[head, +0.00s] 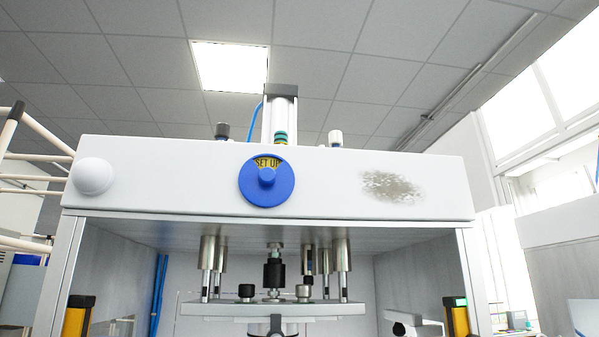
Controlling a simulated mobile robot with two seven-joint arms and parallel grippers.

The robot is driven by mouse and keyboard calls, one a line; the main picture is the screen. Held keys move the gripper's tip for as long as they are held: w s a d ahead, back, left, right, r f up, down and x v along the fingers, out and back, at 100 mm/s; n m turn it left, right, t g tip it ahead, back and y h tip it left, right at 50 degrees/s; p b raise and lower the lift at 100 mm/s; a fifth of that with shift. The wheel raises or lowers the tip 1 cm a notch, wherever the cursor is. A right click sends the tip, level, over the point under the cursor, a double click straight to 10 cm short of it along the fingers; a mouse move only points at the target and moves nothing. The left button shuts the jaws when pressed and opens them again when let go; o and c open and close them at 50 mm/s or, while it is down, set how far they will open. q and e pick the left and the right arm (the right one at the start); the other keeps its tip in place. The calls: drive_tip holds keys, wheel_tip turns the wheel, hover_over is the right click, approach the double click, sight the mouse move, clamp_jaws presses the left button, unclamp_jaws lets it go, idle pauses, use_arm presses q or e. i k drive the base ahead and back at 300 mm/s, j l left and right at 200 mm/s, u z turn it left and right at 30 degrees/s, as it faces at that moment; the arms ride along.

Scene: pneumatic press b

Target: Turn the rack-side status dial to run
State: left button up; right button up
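A round blue dial (267,181) sits on the front of the press's white top beam (330,165), a little left of the beam's middle. A yellow window at its top reads "SET UP" in dark letters, and a raised blue knob stands at its centre. A plain white dome (92,176) sits near the beam's left end; no marking shows on it. Neither of my grippers shows in the head view, and nothing touches the dial.
Cream rack tubes (28,122) stand at the left, close to the beam's left end. Below the beam are steel guide posts and a press plate (258,309). Yellow-and-black posts (77,316) flank the opening. A grey-brown smudge (391,186) marks the beam. The space before the dial looks clear.

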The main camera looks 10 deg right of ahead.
sight(267, 166)
drive_tip(key=l, duration=0.75)
drive_tip(key=k+l, duration=0.1)
drive_tip(key=l, duration=0.65)
